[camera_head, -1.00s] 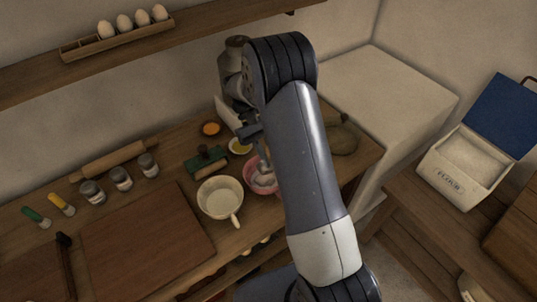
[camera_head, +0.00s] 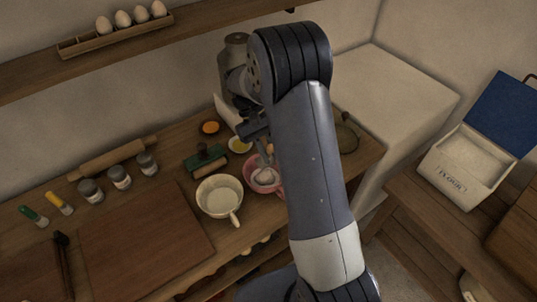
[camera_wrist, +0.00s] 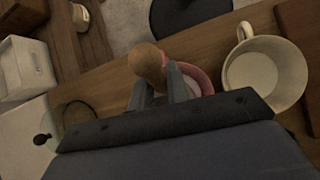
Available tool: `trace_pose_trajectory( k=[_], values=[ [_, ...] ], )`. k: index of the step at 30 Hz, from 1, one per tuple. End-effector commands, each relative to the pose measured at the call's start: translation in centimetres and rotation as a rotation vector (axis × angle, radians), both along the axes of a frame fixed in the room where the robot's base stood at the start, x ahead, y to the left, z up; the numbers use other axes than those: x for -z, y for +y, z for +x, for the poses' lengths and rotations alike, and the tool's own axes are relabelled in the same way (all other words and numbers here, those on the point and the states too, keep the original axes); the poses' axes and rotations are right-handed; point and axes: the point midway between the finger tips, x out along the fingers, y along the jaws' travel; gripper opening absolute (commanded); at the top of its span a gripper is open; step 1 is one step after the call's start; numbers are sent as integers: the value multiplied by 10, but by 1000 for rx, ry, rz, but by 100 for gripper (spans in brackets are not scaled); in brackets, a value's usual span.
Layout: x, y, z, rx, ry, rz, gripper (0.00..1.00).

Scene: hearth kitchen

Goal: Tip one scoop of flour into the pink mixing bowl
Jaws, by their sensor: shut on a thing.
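The pink mixing bowl (camera_head: 279,189) stands on the wooden counter, partly hidden behind my arm. It also shows in the wrist view (camera_wrist: 205,80), just beyond my fingers, with white inside. My gripper (camera_wrist: 160,80) is shut on the rounded wooden handle (camera_wrist: 146,60) of the scoop. In the head view my gripper (camera_head: 262,148) is over the bowl, and a pale rounded shape, seemingly the scoop's head (camera_head: 265,176), is at the bowl's opening. I cannot tell how much flour it holds. The white flour bin (camera_head: 453,182) stands open at the right, its blue lid raised.
A cream pan (camera_head: 220,198) stands close to the bowl's left. A small yellow-filled dish (camera_head: 239,145), a green-and-wood tool (camera_head: 206,162) and several jars (camera_head: 120,177) are nearby. A cutting board (camera_head: 145,238) lies at the left. A shelf (camera_head: 200,32) runs above.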

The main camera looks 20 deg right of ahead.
Motion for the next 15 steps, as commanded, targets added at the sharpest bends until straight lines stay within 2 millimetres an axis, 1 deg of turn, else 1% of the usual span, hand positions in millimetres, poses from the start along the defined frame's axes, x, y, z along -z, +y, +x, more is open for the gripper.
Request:
trace_pose_trajectory(
  k=[1,15],
  values=[
    [2,0,-1,0,-41,3,0],
    [-4,0,-1,-1,-394,27,0]
  ],
)
